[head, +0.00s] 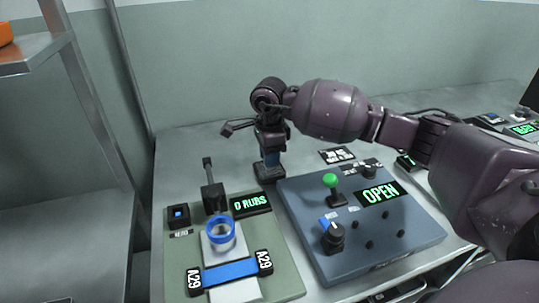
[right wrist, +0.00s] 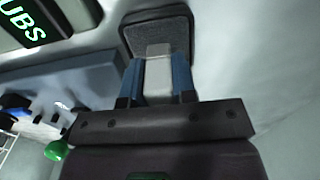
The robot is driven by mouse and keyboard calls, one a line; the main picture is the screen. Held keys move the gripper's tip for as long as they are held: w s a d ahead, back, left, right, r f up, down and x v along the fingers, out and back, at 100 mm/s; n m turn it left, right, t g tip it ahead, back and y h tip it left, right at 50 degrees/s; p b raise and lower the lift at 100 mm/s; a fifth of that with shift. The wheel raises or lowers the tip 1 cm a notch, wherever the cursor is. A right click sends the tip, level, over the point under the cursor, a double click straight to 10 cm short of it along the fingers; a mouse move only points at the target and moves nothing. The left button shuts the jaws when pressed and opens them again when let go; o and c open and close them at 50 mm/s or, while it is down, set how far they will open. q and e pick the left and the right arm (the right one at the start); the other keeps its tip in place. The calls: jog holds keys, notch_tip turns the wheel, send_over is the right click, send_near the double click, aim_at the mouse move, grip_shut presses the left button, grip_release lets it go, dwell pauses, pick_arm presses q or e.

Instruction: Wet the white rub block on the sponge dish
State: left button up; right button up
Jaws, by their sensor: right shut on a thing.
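My right gripper (head: 270,158) points down at the back of the table, over the dark square sponge dish (head: 268,174). In the right wrist view its blue fingers (right wrist: 157,80) are shut on the white rub block (right wrist: 158,72), one finger on each side. The block's far end lies in line with the sponge dish (right wrist: 178,27). I cannot tell whether the block touches the sponge. In the head view the block is not distinguishable. My left gripper is not in view.
A green rig (head: 285,283) with blue webbing (head: 230,273), a blue ring (head: 221,230) and a "0 RUBS" display (head: 251,204) stands at front left. A blue-grey panel (head: 400,238) with a green-topped lever (head: 331,183) and an "OPEN" display (head: 379,193) lies to the right, beneath my right arm.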

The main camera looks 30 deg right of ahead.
jog(key=shift+r+p, duration=0.75)
jog(key=shift+r, duration=1.45)
jog(key=shift+r+p, duration=0.45)
jog(key=shift+r, duration=0.85)
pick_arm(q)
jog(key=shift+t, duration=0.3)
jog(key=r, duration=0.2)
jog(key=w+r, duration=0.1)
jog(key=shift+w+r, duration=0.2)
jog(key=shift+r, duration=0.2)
pick_arm(e)
jog(key=shift+f, duration=0.1)
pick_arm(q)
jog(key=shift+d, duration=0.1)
